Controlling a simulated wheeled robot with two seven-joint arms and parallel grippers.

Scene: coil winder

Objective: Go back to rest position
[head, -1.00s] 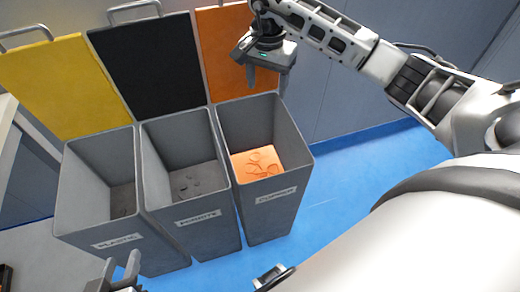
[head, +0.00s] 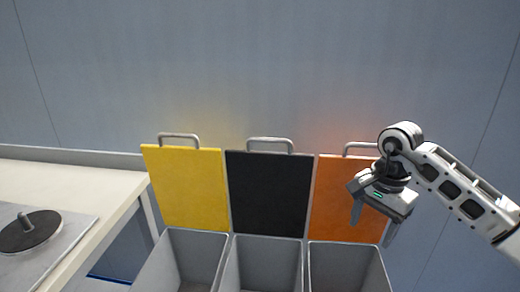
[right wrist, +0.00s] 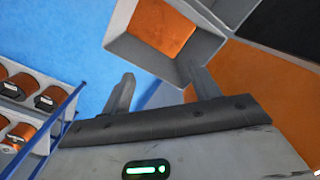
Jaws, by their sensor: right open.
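My right gripper (head: 372,228) is open and empty, in front of the orange lid at the right of the head view. In the right wrist view its two fingers (right wrist: 160,88) are spread apart with nothing between them. Below them is a grey bin with orange contents (right wrist: 162,28). My left gripper does not show in the head view now.
Three grey bins (head: 262,262) stand in a row with raised yellow (head: 187,190), black (head: 268,195) and orange (head: 336,200) lids. A white table (head: 65,185) with a dark disc (head: 28,232) is at left. Copper spools (right wrist: 20,100) sit on a blue-framed rack.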

